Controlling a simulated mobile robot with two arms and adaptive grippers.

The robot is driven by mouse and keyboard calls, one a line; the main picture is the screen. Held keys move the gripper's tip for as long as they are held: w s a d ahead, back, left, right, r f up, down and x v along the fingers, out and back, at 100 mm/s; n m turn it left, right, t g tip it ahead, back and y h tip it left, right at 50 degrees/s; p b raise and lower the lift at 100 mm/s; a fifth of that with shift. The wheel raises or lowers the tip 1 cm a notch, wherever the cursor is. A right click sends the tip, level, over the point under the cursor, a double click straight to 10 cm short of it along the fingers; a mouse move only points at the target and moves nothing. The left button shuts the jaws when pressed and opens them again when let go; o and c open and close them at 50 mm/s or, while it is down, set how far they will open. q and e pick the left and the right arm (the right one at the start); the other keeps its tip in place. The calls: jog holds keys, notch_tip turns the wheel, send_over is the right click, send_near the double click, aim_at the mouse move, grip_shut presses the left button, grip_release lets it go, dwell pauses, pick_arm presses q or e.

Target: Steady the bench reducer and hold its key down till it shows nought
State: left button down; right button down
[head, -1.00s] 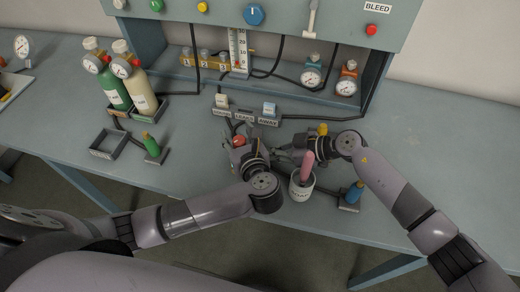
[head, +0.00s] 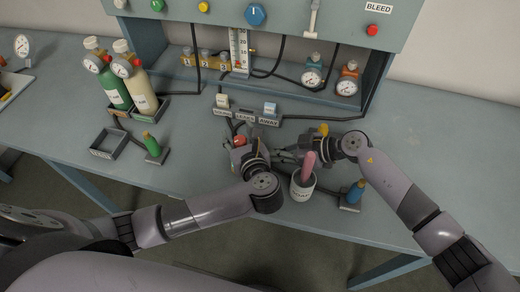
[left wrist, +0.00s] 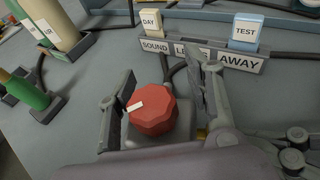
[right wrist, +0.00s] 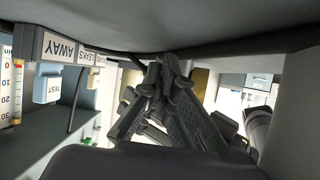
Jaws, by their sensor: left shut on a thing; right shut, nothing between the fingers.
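A grey block with a red faceted knob (head: 239,141), which looks like the bench reducer, stands mid-bench. It also shows in the left wrist view (left wrist: 153,113). My left gripper (head: 243,148) is shut on it, one finger each side of the body below the knob (left wrist: 160,108). A small brass-coloured bit (left wrist: 201,134) shows beside the right-hand finger; I cannot tell whether it is the key. The reducer's dial face is not visible. My right gripper (head: 284,156) is shut and empty, just right of the reducer; its fingers meet in the right wrist view (right wrist: 165,75).
Behind stands a label bar (head: 246,117) with a white DAY block (head: 222,100) and blue TEST block (head: 269,108). Two gauges (head: 311,77) (head: 346,87) stand at the back.

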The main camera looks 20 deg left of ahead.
pick_arm(q)
jog(key=shift+s+f, duration=0.15)
jog(key=shift+f, duration=0.2)
pick_arm(e)
jog(key=shift+s+d+f, duration=0.1)
jog(key=shift+d+f, duration=0.05)
jog(key=shift+f, duration=0.1)
pick_arm(q)
jog(key=shift+s+r, duration=0.1)
pick_arm(e)
jog(key=shift+w+d+r, duration=0.1)
jog(key=shift+w+d, duration=0.3)
jog(key=shift+d, duration=0.35)
jog(key=shift+w+d+r, duration=0.1)
jog(key=shift+w+d, duration=0.3)
jog(key=shift+d, duration=0.4)
jog(key=shift+w+d, duration=0.4)
jog(key=shift+d, duration=0.35)
pick_arm(q)
jog(key=shift+r, duration=0.1)
jog(key=c, duration=0.7)
grip_release()
jog(key=shift+r, duration=0.1)
